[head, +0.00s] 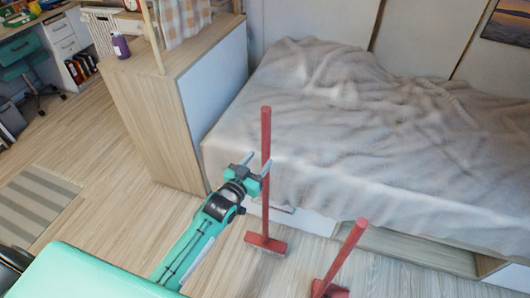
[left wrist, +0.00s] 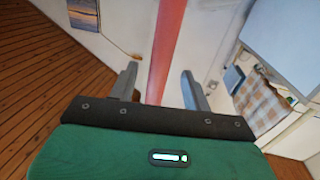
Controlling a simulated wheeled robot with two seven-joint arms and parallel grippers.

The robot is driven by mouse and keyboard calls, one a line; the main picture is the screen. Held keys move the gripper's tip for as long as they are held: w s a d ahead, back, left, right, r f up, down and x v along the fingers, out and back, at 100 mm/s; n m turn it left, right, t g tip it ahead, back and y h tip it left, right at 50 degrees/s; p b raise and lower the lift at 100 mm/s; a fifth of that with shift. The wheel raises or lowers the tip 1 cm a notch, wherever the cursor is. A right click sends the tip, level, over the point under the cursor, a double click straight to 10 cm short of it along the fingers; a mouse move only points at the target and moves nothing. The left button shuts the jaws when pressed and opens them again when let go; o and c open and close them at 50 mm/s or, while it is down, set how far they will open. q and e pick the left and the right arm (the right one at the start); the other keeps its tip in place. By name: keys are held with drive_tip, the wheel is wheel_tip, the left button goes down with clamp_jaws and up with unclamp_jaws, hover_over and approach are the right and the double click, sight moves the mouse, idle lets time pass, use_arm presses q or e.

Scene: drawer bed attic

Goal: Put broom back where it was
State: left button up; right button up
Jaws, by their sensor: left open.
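A red broom (head: 266,200) stands upright on the wooden floor beside the bed, its head flat on the floor. A second red broom (head: 341,258) leans at the bottom right, its head partly cut off by the frame edge. My left gripper (head: 259,168) is open at the upright broom's handle, about mid-height. In the left wrist view, the red handle (left wrist: 168,45) passes between the spread fingers of the left gripper (left wrist: 159,78), with a gap on both sides. The right gripper is not in view.
The bed (head: 370,130) with a rumpled grey cover lies behind the brooms, with an open drawer space (head: 410,247) below. A wooden cabinet (head: 165,110) with a purple bottle (head: 121,46) stands left of it. Free floor (head: 110,190) lies left, with a striped rug (head: 38,203).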

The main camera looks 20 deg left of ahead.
use_arm(q)
drive_tip(key=s+f+g+y, duration=0.1)
drive_tip(key=s+f+g, duration=0.6)
drive_tip(key=s+f, duration=0.7)
drive_tip(key=s+f+g+y, duration=0.2)
drive_tip(key=s+f+g, duration=0.6)
drive_tip(key=s+f, duration=0.6)
drive_tip(key=s, duration=0.5)
drive_tip(key=shift+s+a+f+n, duration=0.15)
drive_tip(key=shift+a+f+n, duration=0.05)
drive_tip(key=shift+f+n, duration=0.1)
